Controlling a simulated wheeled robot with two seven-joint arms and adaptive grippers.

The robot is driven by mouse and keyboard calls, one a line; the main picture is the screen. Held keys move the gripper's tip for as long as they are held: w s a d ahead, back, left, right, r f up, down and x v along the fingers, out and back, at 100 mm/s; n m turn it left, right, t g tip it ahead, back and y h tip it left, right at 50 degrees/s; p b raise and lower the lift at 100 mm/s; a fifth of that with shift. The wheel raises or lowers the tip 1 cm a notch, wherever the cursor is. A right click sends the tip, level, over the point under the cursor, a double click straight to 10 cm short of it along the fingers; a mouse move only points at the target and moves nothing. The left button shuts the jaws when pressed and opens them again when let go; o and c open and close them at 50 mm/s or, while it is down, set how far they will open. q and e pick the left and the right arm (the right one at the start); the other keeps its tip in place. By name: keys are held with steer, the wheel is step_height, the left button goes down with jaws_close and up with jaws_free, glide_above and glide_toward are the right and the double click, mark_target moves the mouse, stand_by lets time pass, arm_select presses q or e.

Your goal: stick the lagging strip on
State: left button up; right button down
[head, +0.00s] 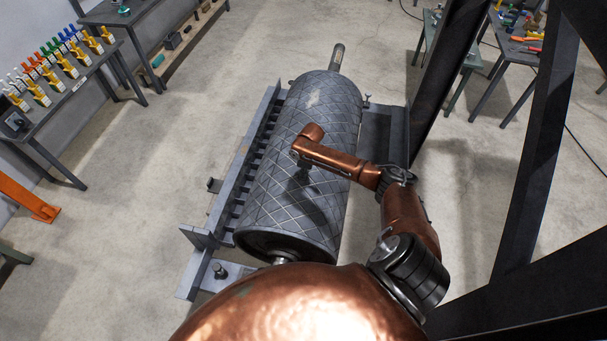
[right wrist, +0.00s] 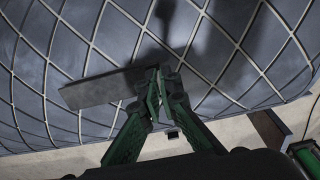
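The pulley drum (head: 275,185) lies lengthwise in its frame in the head view, its dark grey surface covered in a diamond pattern. A small pale patch (head: 313,99) shows near its far end. My right arm reaches over the drum from the right, and its gripper is mostly hidden beneath the wrist. In the right wrist view, the green fingers of my right gripper (right wrist: 156,92) are closed together on one end of a flat grey strip (right wrist: 100,88). The strip extends left, in front of the drum surface (right wrist: 225,45); I cannot tell whether it touches. My left gripper is out of view.
A steel frame (head: 204,238) runs along the drum's left side. A dark upright post (head: 445,75) and beams stand close on the right. A bench with coloured tools (head: 60,75) is at the far left. Open concrete floor lies left of the frame.

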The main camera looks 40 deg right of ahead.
steer(key=shift+f, duration=0.65)
stand_by(0.5)
stand_by(0.4)
steer(key=c, duration=2.1)
jaws_free()
steer(key=r, duration=0.8)
steer(key=s+r, duration=0.1)
steer(key=r, duration=0.3)
steer(key=shift+d, duration=0.3)
steer(key=f, duration=0.8)
steer(key=w+f, duration=0.1)
steer(key=f, duration=0.3)
steer(key=shift+a, duration=0.35)
steer(key=shift+r, duration=0.25)
